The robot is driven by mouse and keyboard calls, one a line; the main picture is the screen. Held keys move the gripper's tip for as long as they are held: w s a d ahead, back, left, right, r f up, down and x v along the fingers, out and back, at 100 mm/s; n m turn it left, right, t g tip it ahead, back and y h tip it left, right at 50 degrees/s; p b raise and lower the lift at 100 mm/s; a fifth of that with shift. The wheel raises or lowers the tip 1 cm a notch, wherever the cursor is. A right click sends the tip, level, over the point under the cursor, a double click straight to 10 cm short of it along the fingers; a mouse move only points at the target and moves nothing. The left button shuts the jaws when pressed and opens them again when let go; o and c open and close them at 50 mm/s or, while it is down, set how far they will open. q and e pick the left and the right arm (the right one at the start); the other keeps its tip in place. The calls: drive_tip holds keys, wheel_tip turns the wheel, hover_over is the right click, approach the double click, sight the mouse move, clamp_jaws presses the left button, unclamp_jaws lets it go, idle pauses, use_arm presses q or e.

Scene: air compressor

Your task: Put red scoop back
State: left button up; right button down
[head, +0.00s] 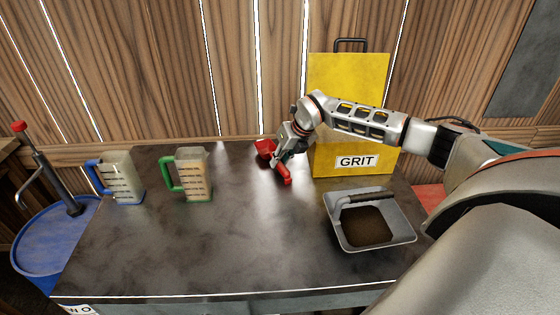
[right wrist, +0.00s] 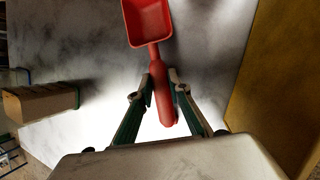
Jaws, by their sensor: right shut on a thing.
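The red scoop (head: 265,148) is near the back of the table, just left of the yellow GRIT box (head: 350,110). My right gripper (head: 287,156) is at the scoop's handle. In the right wrist view the scoop (right wrist: 149,22) has its bowl pointing away, and its handle lies between the fingers of my right gripper (right wrist: 161,85), which is shut on it. I cannot tell whether the scoop touches the tabletop. The GRIT box also shows at the right of the wrist view (right wrist: 285,90). My left gripper is not in view.
A grey tray (head: 340,240) with dark grit stands on the table (head: 220,255) at the right front. A green-handled jug (head: 193,173) and a blue-handled jug (head: 122,178) stand at the left. A blue drum (head: 50,240) with a pump is beyond the left edge. The table's middle is clear.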

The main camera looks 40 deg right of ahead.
drive_tip(key=c, duration=1.9)
unclamp_jaws()
drive_tip(key=v, duration=1.2)
